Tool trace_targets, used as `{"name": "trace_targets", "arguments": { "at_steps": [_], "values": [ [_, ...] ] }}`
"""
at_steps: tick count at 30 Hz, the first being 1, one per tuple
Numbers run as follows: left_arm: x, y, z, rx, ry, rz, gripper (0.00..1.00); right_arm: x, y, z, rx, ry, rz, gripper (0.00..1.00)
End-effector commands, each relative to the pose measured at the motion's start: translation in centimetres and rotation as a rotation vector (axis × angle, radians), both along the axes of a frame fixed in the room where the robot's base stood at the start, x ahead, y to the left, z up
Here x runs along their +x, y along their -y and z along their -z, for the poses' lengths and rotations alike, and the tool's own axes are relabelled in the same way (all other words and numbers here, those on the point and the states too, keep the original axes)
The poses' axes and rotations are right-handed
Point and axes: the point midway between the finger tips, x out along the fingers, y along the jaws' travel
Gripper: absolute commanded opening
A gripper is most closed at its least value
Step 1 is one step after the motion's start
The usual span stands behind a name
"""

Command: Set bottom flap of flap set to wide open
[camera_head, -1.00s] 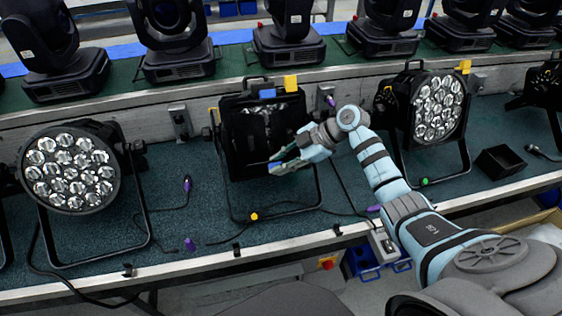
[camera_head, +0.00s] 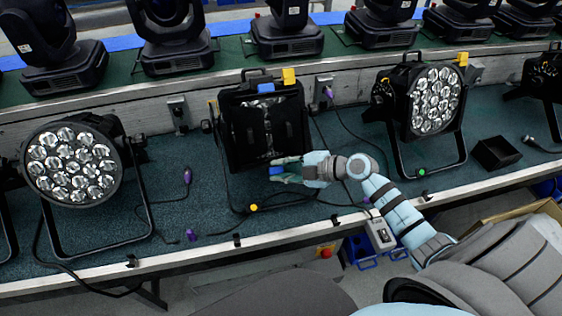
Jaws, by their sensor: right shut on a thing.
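The flap set (camera_head: 237,135) is the black square frame with flaps on the front of the middle par can. A blue tab (camera_head: 266,88) marks its top edge. My right gripper (camera_head: 279,171) is at the lower front edge of the flap set, shut at a second blue tab there, on what looks like the bottom flap. The fingers and the low view angle hide most of that flap, so its exact angle is hard to tell. Between the side flaps a dark, partly shiny face shows. My left gripper is not in view.
Par cans with round lenses stand left (camera_head: 74,165) and right (camera_head: 434,101) of the flap set. A black open box (camera_head: 496,153) sits at the right. Cables with purple connectors (camera_head: 187,176) lie on the green bench top. Moving-head lights (camera_head: 287,32) line the shelf behind.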

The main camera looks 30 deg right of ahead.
Motion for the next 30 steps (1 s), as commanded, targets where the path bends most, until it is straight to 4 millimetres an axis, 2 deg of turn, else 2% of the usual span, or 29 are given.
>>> {"name": "trace_targets", "arguments": {
  "at_steps": [1,5,9,18,24,30],
  "values": [
    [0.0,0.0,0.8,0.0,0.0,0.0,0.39,-0.3,-0.1,1.0,-0.009,0.035,-0.001,0.0],
    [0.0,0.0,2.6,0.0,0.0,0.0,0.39,-0.6,-0.1,2.1,-0.041,0.156,0.0,0.0],
    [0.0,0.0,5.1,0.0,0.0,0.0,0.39,-0.8,-0.2,3.3,-0.072,0.281,0.001,0.0],
    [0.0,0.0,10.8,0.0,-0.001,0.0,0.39,-0.9,-0.2,4.9,-0.129,0.498,0.0,0.0],
    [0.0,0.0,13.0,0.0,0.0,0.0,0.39,-0.9,-0.2,5.2,-0.152,0.582,-0.001,0.0],
    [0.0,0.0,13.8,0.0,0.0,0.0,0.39,-0.9,-0.2,5.0,-0.161,0.62,-0.001,0.0]
  ]
}}
